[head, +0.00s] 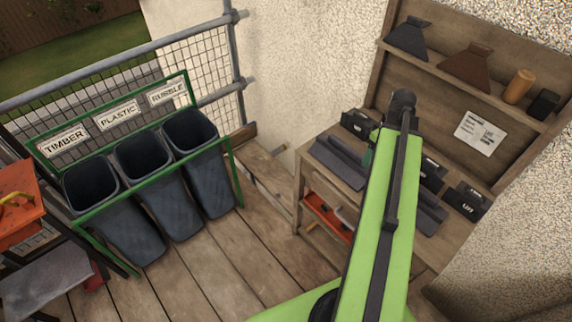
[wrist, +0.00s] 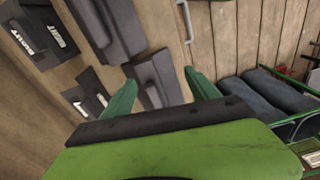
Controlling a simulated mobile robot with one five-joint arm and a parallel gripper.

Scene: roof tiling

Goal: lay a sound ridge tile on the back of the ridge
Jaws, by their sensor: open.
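My gripper (wrist: 160,90) is open, its two green fingers apart in the wrist view. Nothing is held between them. A dark grey ridge tile (wrist: 153,72) shows beyond and between the fingers; I cannot tell how far below them it lies. A second dark ridge tile (wrist: 107,28) lies beside it, toward the upper left. In the head view, one ridge tile (head: 340,161) lies on the wooden bench left of my arm and another (head: 424,213) lies right of it. My arm hides the bench between them and most of my gripper. The roof ridge is not in view.
Black labelled boxes (head: 467,199) stand along the bench. A shelf (head: 455,82) above holds dark and brown pieces. Grey bins marked timber, plastic and rubble (head: 145,155) stand at left in a green frame. Bare planks (head: 250,262) lie between bins and bench.

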